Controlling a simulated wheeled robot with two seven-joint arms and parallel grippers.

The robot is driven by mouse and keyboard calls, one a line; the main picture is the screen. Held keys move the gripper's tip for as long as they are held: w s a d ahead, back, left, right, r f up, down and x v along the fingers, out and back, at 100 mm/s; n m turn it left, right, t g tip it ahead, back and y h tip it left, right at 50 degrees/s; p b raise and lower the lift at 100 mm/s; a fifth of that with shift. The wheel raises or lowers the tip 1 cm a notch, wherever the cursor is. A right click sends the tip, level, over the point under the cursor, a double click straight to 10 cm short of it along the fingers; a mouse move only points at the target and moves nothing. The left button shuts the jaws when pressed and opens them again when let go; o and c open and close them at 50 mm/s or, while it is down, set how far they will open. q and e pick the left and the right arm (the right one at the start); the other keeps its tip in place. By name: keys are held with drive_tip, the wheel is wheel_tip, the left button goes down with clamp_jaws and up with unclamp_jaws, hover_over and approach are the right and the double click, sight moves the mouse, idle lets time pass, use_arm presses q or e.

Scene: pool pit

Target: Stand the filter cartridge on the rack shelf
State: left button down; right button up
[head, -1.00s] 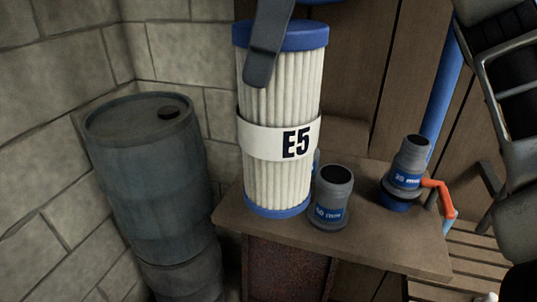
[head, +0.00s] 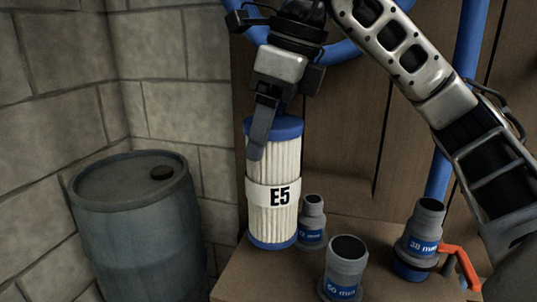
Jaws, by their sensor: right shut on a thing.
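The filter cartridge (head: 286,160) is a white pleated cylinder with blue end caps and a white band marked E5. It is upright in the head view. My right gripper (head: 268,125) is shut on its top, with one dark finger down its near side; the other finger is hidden. The brown rack shelf (head: 235,284) lies below. The cartridge's lower cap is over the shelf's back left part, beside a small grey fitting. I cannot tell whether the cap touches the shelf. My left gripper is not in view.
Grey fittings stand on the shelf: a small one (head: 312,214) right of the cartridge, a 50 mm one (head: 347,262) in front, and a 38 mm one (head: 422,232) with an orange handle at right. A blue drum (head: 135,235) stands left by the block wall.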

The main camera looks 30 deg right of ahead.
sight(273, 183)
drive_tip(key=f, duration=0.2)
drive_tip(key=w+f, duration=0.1)
drive_tip(key=shift+d+f, duration=0.3)
drive_tip(key=shift+f, duration=0.05)
drive_tip(key=shift+a+f, duration=0.1)
drive_tip(key=shift+f, duration=0.1)
drive_tip(key=shift+f, duration=0.2)
drive_tip(key=o, duration=1.3)
drive_tip(key=shift+o, duration=0.2)
